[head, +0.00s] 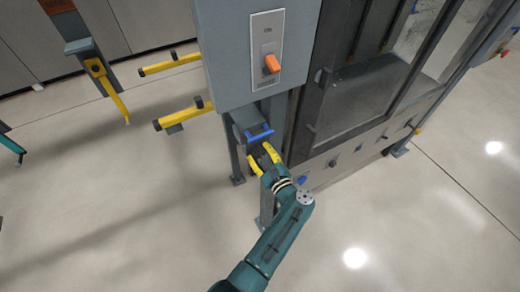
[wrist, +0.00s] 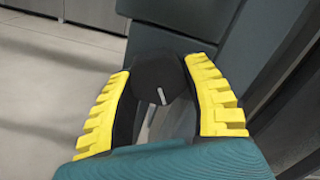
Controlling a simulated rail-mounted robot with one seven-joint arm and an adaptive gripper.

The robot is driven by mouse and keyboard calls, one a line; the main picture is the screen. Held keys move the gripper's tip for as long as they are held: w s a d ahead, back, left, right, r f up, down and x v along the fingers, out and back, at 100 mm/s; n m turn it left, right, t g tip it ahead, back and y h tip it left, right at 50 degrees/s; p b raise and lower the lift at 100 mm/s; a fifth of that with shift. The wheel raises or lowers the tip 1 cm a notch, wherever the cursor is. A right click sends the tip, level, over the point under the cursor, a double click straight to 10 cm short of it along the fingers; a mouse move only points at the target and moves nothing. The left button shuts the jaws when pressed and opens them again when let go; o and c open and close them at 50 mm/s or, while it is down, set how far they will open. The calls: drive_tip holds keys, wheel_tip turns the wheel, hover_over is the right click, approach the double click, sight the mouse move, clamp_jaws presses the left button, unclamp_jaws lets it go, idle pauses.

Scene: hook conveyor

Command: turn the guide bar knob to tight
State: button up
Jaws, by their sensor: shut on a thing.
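The guide bar knob is a round black knob (wrist: 157,72) with a short pale mark on its near side. It sits on a dark grey-green bracket in the wrist view. My gripper (wrist: 160,68) has one yellow ribbed finger on each side of the knob and is shut on it. In the head view my gripper (head: 262,158) is just below a blue handle (head: 259,136), under the grey control box. The fingers and wrist hide most of the knob there. I cannot read a tight or loose label.
A grey box (head: 238,50) with an orange switch (head: 271,64) hangs above my gripper. Two yellow bars (head: 172,65) (head: 182,116) stick out to its left. A glass-doored cabinet (head: 360,100) stands close on the right.

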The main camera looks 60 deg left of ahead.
drive_tip(key=m+p, duration=0.1)
drive_tip(key=m, duration=0.3)
drive_tip(key=shift+s+p, duration=0.15)
drive_tip(key=shift+p, duration=0.2)
drive_tip(key=shift+f+m+p, duration=0.2)
drive_tip(key=shift+m+p, duration=0.15)
drive_tip(key=shift+m, duration=0.85)
drive_tip(key=shift+s, duration=0.1)
drive_tip(key=o, duration=1.2)
drive_tip(key=shift+o, duration=0.2)
drive_tip(key=shift+r, duration=0.1)
drive_tip(key=d, duration=1.2)
